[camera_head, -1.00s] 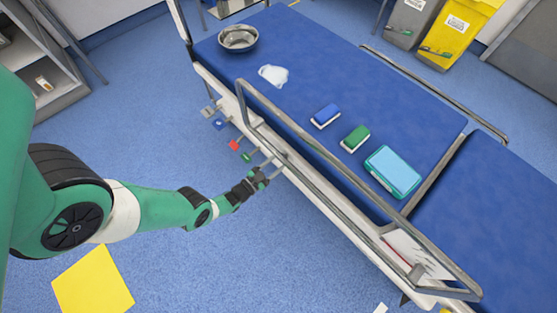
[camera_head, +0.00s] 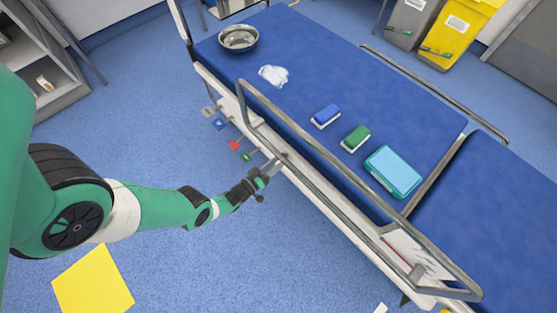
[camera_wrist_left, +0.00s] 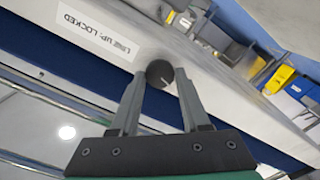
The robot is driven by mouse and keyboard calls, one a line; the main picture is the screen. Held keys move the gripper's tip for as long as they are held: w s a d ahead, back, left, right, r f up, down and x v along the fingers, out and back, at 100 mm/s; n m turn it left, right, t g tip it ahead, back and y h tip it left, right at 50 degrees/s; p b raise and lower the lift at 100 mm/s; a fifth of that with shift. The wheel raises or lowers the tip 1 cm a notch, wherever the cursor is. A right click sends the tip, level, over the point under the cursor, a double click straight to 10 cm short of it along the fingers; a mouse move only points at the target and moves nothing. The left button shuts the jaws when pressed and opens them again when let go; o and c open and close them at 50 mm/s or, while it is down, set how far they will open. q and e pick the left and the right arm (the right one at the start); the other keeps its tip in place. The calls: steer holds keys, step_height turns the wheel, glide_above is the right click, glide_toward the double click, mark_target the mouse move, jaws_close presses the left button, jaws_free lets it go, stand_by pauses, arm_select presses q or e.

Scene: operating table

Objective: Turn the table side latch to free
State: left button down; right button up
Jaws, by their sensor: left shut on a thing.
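The side latch shows in the left wrist view as a dark round knob (camera_wrist_left: 160,73) with a pale line on its face. It sits on the table's pale side rail. Beside it a white label (camera_wrist_left: 97,34) reads "LINE UP: LOCKED", upside down in this view. My left gripper (camera_wrist_left: 160,92) is shut on the knob, one finger on each side. In the head view, the left gripper (camera_head: 271,168) reaches the near side of the operating table (camera_head: 320,60) below the metal guard rail, and its fingers hide the knob there. My right gripper is not in view.
Several coloured knobs, including a red one (camera_head: 234,145) and a green one (camera_head: 249,156), stick out along the same side, left of my gripper. The metal guard rail (camera_head: 340,195) runs just above. A bowl (camera_head: 238,38), cloth, sponges and teal box lie on the tabletop.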

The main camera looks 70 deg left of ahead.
arm_select(q)
steer(key=shift+n, duration=1.6)
steer(key=shift+c, duration=1.9)
jaws_free()
steer(key=shift+s, duration=0.1)
steer(key=p+v, duration=0.2)
steer(key=v, duration=0.9)
steer(key=shift+s+d, duration=0.2)
steer(key=shift+s, duration=0.05)
